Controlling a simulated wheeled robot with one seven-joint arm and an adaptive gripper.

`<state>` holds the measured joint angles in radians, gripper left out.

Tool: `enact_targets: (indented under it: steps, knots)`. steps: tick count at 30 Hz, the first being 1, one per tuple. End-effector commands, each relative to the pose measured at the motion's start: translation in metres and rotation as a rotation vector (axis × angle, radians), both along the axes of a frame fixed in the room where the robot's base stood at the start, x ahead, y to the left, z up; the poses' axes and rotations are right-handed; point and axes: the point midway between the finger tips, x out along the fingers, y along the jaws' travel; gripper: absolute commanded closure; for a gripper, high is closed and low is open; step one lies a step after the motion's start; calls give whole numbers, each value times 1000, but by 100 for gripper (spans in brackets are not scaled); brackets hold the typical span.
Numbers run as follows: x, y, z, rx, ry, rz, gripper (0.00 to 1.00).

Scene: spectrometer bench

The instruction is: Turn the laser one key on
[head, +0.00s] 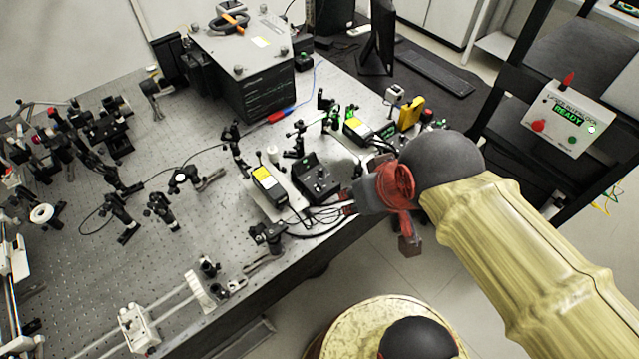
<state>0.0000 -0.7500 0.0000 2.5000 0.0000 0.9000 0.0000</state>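A black control box (318,178) with knobs stands near the right edge of the optical table, just left of my gripper (382,205). A black laser unit with a yellow label (268,184) sits to its left. A second yellow-labelled unit (357,129) stands further back, with another small black box (386,131) with green marks at its right. Which box is laser one, and its key, are too small to tell. My gripper, red and dark grey, is at the table's right edge, close to the nearer control box. Its fingertips are not clear, and I see nothing held.
The perforated optical table (215,235) carries many mounts and posts on its left. A large black box with a grey lid (245,65) stands at the back. A panel reading READY (565,118) is at the right.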

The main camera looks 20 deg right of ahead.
Motion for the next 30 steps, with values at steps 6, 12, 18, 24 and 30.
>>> enact_targets:
  steps: [6,12,18,24,30]
  knots:
    - [2,9,3,-1,42,34,65]
    - [20,28,-24,-44,257,129,65]
    - [59,37,-59,-216,440,376,65]
    - [102,43,-108,-425,572,782,65]
    - [148,44,-156,-625,636,1254,65]
